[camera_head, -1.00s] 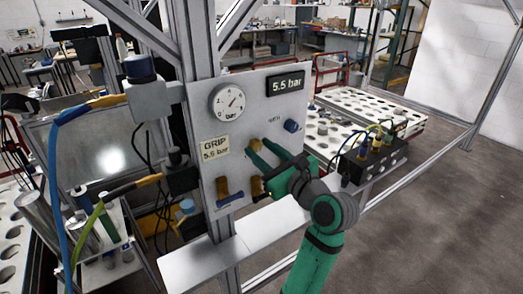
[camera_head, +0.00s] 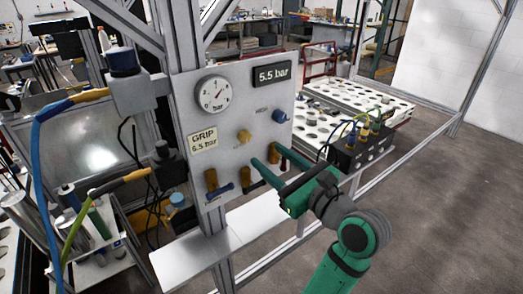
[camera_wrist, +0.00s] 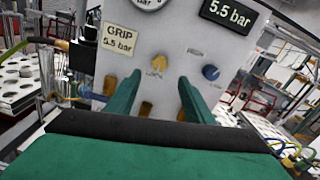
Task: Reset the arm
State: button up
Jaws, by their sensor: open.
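My green gripper (camera_head: 268,157) is open and empty in front of the lower right of the grey control panel (camera_head: 225,118). In the wrist view its two fingers (camera_wrist: 158,84) stand apart, pointing at the panel. A yellow knob (camera_head: 243,136) on the panel is clear of the fingers; in the wrist view it (camera_wrist: 158,62) shows beyond and between them. A blue knob (camera_head: 280,116) is to its right. The round gauge (camera_head: 213,94) and the display (camera_head: 271,73) reading 5.5 bar are above. A label (camera_head: 203,139) reads GRIP 5.5 bar.
A black valve box (camera_head: 360,148) with cables is close on the right. A metal frame rail (camera_head: 410,150) runs behind. Open floor (camera_head: 450,220) lies to the right.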

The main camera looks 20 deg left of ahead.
jog(key=shift+s+d, duration=0.45)
jog(key=shift+d, duration=0.1)
jog(key=d+f+n+t+h, duration=0.1)
jog(key=d+f+t+h, duration=0.15)
jog(key=f, duration=0.65)
jog(key=d+f+n+t+h, duration=0.1)
jog(key=d+f+h, duration=0.15)
jog(key=f, duration=0.75)
jog(key=s+d+f+n+h, duration=0.2)
jog(key=s+d+f+h, duration=0.15)
jog(key=f, duration=0.35)
jog(key=s+d+f+n+h, duration=0.2)
jog(key=s+f, duration=0.3)
jog(key=f, duration=0.1)
jog(key=s+d+f+n+h, duration=0.1)
jog(key=s+f+n+h, duration=0.2)
jog(key=s, duration=0.4)
jog(key=s+d+f+n, duration=0.1)
jog(key=s+f+n, duration=0.3)
jog(key=s, duration=0.3)
jog(key=s+a+r+n, duration=0.2)
jog(key=s+n, duration=0.8)
jog(key=s, duration=0.5)
jog(key=shift+s+r+n+t+h, duration=0.35)
jog(key=shift+s+r+t, duration=0.1)
jog(key=shift+r, duration=0.15)
